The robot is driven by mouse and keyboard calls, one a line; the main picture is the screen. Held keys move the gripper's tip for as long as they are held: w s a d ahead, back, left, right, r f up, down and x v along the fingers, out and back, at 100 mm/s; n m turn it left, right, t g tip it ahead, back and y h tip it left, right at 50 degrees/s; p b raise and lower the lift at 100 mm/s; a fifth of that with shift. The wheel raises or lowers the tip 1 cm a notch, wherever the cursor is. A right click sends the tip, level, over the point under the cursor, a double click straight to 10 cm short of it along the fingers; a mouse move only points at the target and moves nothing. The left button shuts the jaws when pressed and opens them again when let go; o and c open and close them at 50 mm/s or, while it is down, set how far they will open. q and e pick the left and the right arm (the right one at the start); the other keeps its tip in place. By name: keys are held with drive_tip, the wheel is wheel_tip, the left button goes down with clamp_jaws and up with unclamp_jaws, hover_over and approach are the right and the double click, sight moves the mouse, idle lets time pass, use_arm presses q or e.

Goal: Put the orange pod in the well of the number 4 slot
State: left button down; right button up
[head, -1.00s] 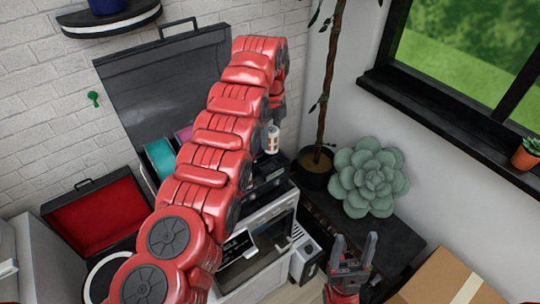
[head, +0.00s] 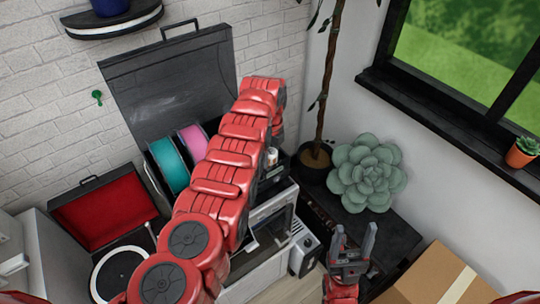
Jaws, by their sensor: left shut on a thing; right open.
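My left arm reaches across the middle of the head view. Its gripper (head: 277,143) points down at the arm's far end, with its fingers mostly hidden. It is shut on a small white item, which seems to be the orange pod (head: 272,157); little of it shows, just above a black unit (head: 272,182). I cannot tell whether it touches that unit. No number 4 or well can be made out; my arm covers part of the unit. My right gripper (head: 352,250) is open and empty at the lower right, fingers up.
A white appliance (head: 272,211) stands below the black unit. Teal (head: 170,165) and pink (head: 193,140) spools sit in an open case on the left, near a red-lined turntable (head: 102,215). A potted plant (head: 313,163), a succulent (head: 367,175) and a cardboard box (head: 435,277) are right.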

sight(270, 150)
use_arm(q)
drive_tip(key=shift+c, duration=1.8)
unclamp_jaws()
drive_tip(key=shift+f, duration=0.1)
drive_tip(key=shift+r, duration=0.3)
wheel_tip(270, 150, up, 7)
drive_tip(key=b, duration=0.4)
wheel_tip(270, 150, up, 4)
drive_tip(key=shift+s+f+p, duration=0.1)
drive_tip(key=shift+f+p, duration=0.05)
drive_tip(key=shift+p, duration=0.9)
drive_tip(key=shift+r+p, duration=0.6)
drive_tip(key=shift+f, duration=0.1)
